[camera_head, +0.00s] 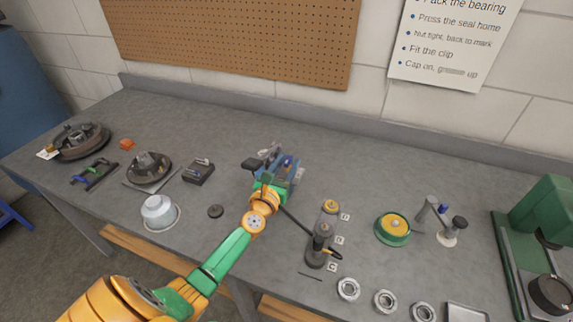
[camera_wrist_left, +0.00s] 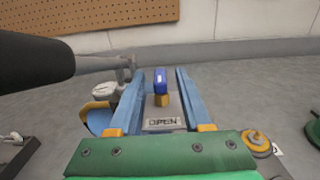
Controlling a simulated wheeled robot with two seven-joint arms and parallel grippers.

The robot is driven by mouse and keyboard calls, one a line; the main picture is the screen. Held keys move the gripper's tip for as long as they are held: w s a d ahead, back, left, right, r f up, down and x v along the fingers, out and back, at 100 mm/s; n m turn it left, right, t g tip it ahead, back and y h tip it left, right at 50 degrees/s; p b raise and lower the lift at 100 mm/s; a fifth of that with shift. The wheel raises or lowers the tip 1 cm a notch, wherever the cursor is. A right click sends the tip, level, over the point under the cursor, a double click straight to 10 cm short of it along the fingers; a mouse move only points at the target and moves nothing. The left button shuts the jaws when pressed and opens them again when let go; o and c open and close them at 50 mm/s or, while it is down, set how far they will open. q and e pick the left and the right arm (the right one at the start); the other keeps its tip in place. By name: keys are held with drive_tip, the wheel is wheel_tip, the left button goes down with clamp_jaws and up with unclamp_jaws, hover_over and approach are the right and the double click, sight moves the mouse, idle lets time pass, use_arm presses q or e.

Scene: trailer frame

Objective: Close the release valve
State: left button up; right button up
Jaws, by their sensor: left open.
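The release valve (camera_wrist_left: 161,93) shows in the left wrist view as a small blue-topped knob or lever on a brass stem. A plate reading "OPEN" (camera_wrist_left: 163,123) lies just in front of it. My left gripper (camera_wrist_left: 160,74) is open, with one blue finger on each side of the valve and visible gaps to it. In the head view my left gripper (camera_head: 284,172) reaches over the blue pump unit at mid bench and hides part of it. The valve's blue top (camera_head: 287,161) shows there between the fingers. My right gripper is not in view.
A dark pump handle (camera_wrist_left: 35,75) and a round gauge (camera_wrist_left: 104,91) are close on the left in the wrist view. A dark grease tool (camera_head: 318,248) stands right of my arm. A white bowl (camera_head: 159,212) is to the left, a green press (camera_head: 540,225) far right.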

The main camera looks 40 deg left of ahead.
use_arm(q)
drive_tip(key=shift+w, duration=0.15)
drive_tip(key=shift+s+r, duration=0.1)
drive_tip(key=shift+s, duration=0.1)
drive_tip(key=shift+c, duration=0.5)
drive_tip(key=shift+s, duration=0.1)
clamp_jaws()
